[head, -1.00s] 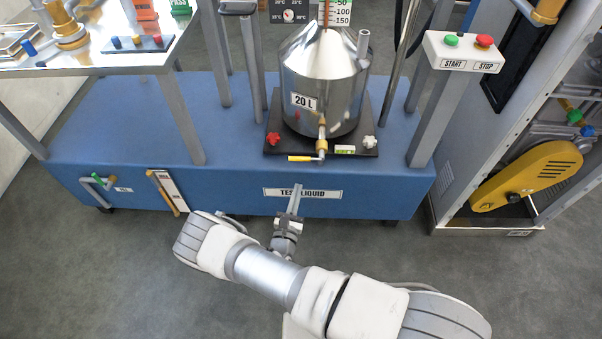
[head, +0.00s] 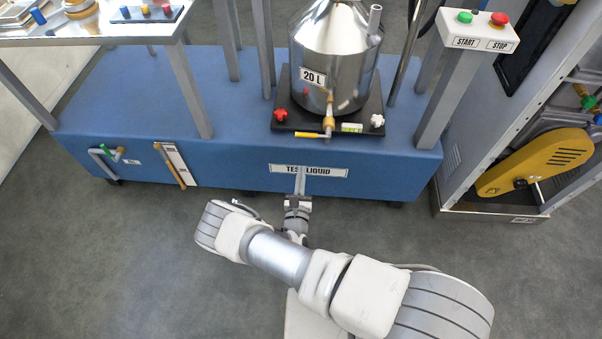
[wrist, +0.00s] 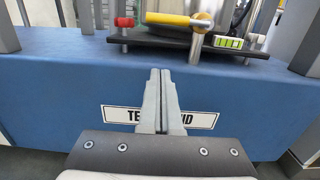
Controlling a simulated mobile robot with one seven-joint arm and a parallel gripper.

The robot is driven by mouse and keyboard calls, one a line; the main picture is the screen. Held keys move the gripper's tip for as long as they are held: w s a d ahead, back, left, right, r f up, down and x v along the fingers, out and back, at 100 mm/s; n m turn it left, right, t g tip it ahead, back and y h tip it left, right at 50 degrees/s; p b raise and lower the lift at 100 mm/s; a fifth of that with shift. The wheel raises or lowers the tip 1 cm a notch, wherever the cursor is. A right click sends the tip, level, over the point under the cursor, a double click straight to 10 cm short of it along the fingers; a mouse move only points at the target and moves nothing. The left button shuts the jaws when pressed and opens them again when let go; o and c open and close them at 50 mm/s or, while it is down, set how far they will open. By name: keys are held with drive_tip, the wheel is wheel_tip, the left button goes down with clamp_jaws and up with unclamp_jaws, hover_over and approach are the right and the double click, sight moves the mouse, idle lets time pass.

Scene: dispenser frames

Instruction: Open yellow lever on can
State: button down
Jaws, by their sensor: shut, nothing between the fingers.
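The steel can (head: 334,62), labelled 20 L, stands on a black plate (head: 298,124) on the blue base. The yellow lever (head: 310,135) sits on the valve at the can's lower front and points left, roughly horizontal. It also shows in the wrist view (wrist: 166,19), at the top, just beyond my fingertips. My gripper (head: 300,170) is shut and empty, in front of the blue base near the TEST LIQUID label and apart from the lever. In the wrist view my gripper (wrist: 160,72) covers the middle of that label.
The blue base (head: 230,110) has a red knob (head: 281,115) and white knob (head: 377,120) on the plate beside the valve. A START/STOP box (head: 478,28) stands at right on a grey post. A yellow-covered machine (head: 540,160) is farther right. Floor in front is clear.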

sight(310, 135)
drive_tip(key=shift+w+d+r+b, duration=0.1)
drive_tip(key=shift+w+r+b, duration=0.2)
drive_tip(key=shift+w+r, duration=0.7)
drive_tip(key=shift+w+r+b, duration=0.35)
drive_tip(key=shift+w+r, duration=0.1)
drive_tip(key=shift+w, duration=1.1)
drive_tip(key=shift+w+d+r+b, duration=0.1)
drive_tip(key=shift+w+r+b, duration=0.2)
drive_tip(key=shift+w+r, duration=0.7)
